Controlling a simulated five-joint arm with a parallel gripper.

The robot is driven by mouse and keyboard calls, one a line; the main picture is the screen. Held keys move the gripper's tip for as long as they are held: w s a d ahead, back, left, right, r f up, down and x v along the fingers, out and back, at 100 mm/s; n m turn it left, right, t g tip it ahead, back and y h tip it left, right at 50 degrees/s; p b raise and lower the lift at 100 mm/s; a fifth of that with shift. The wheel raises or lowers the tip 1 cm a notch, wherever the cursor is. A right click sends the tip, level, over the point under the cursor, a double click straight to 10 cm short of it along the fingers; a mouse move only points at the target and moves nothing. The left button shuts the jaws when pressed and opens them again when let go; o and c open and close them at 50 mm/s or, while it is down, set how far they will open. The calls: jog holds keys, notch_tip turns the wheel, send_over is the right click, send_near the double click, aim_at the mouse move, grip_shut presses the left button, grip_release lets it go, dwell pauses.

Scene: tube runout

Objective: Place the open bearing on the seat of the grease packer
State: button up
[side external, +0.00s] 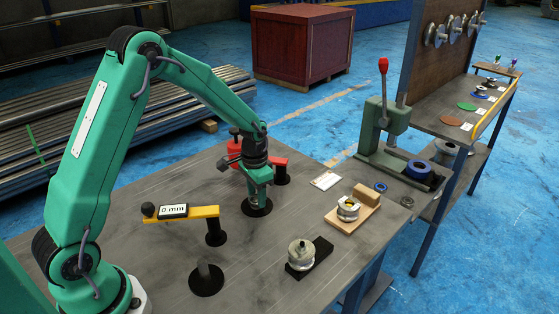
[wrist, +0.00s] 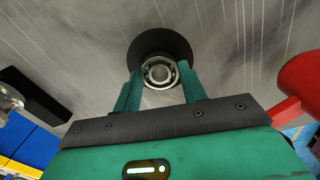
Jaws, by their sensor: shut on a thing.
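My gripper (side external: 259,180) points down over a grey post on a round black base (side external: 257,207). In the wrist view, my gripper (wrist: 160,82) is shut on the open bearing (wrist: 159,72), a steel ring with its balls showing. The black base (wrist: 160,44) lies behind the bearing; I cannot tell whether the bearing touches the post. In the side view the bearing is too small and hidden by the jaws to make out. I cannot tell for sure which fixture is the grease packer.
A red-armed fixture (side external: 278,160) stands close behind my gripper. A yellow arm with a "0 mm" display (side external: 174,211) is to the left. A metal part (side external: 301,253), a wooden block (side external: 367,195) and a green press (side external: 384,118) are right.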

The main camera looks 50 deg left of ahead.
jog(key=shift+f, duration=0.25)
jog(key=o, duration=1)
notch_tip(320, 180, up, 12)
dwell(0.4)
jog(key=shift+r, duration=0.1)
dwell(0.4)
